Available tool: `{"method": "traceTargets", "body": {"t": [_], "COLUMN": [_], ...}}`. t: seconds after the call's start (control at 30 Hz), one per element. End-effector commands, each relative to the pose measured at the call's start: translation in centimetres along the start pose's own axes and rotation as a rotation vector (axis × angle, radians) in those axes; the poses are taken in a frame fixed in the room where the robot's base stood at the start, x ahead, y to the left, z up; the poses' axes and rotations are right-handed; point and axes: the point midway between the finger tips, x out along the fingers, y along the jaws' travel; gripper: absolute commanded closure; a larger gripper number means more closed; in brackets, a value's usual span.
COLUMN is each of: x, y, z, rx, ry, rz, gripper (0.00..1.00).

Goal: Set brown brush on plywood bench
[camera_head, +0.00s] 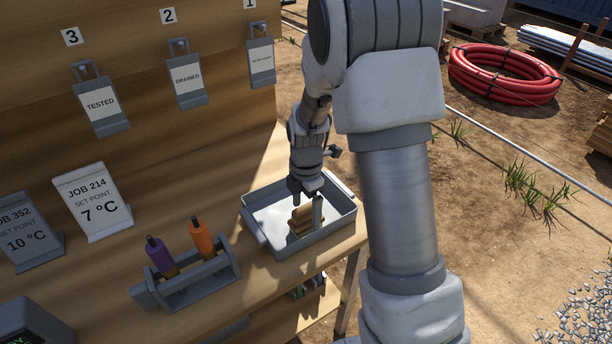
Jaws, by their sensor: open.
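The brown brush (301,222) is in the grey tray (277,250) on the right end of the plywood bench (230,215). My gripper (306,205) is over the tray with its fingers down at the brush. One finger shows at the brush's left and one at its right. The fingers are open, and I cannot tell whether either touches the brush. The lower part of the brush is partly hidden by a finger.
A grey rack (190,283) holding a purple-handled tool (159,255) and an orange-handled tool (201,238) stands left of the tray. Job cards, one reading JOB 214 (93,202), stand farther left. Tags hang on the back panel. Bare bench lies behind the rack.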

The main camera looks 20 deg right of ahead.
Motion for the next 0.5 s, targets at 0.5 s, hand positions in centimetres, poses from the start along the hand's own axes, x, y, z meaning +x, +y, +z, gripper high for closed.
{"method": "traceTargets", "body": {"t": [0.5], "x": [-12.3], "y": [0.1], "z": [0.1], "rx": [0.000], "ry": [-0.002], "rz": [0.004], "gripper": [0.08]}}
